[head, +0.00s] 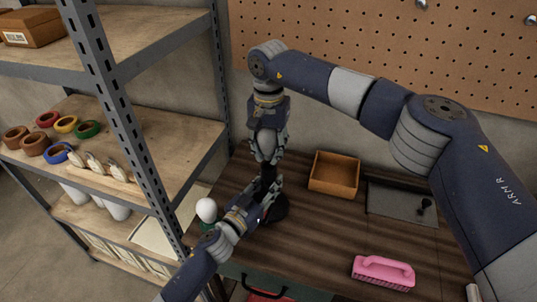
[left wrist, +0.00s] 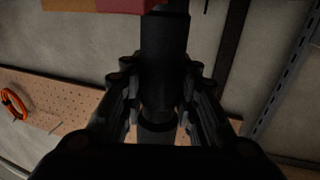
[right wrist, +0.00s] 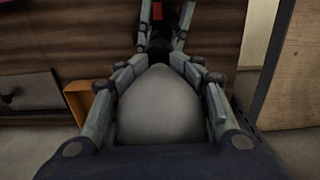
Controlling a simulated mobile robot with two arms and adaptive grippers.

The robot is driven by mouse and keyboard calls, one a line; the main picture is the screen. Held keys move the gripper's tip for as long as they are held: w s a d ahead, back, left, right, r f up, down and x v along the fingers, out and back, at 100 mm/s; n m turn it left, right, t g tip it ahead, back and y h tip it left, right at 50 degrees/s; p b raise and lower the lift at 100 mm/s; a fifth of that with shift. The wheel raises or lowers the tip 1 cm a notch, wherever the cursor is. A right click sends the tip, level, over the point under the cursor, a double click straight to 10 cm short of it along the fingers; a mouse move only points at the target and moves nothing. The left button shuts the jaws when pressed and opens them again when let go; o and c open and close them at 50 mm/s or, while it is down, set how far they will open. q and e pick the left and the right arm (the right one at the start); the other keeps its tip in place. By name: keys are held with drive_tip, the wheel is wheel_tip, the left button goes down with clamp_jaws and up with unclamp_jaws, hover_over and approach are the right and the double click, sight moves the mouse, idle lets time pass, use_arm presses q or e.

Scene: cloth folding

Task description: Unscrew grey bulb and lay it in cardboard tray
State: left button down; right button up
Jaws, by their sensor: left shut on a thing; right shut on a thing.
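The grey bulb (right wrist: 160,108) sits between the fingers of my right gripper (right wrist: 163,58), which is shut on it from above. In the head view my right gripper (head: 267,152) points down, right over the black lamp holder (head: 276,209). My left gripper (head: 268,194) is shut on the black holder from the side; the holder's dark column (left wrist: 165,45) fills the space between its fingers in the left wrist view. The fingers hide where the bulb meets the socket, so I cannot tell whether they are joined. The open cardboard tray (head: 334,186) stands empty to the right.
A white bulb (head: 206,210) stands left of my left gripper. A pink brush (head: 383,272) lies at the front right. Metal shelving (head: 130,100) borders the left; pegboard (head: 400,40) stands behind.

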use_arm(q)
drive_tip(key=shift+f, duration=0.1)
use_arm(e)
wheel_tip(320, 180, up, 2)
drive_tip(key=shift+r, duration=0.15)
use_arm(q)
drive_tip(key=c, duration=1.2)
unclamp_jaws()
drive_tip(key=shift+o, duration=0.2)
drive_tip(key=v, duration=1.2)
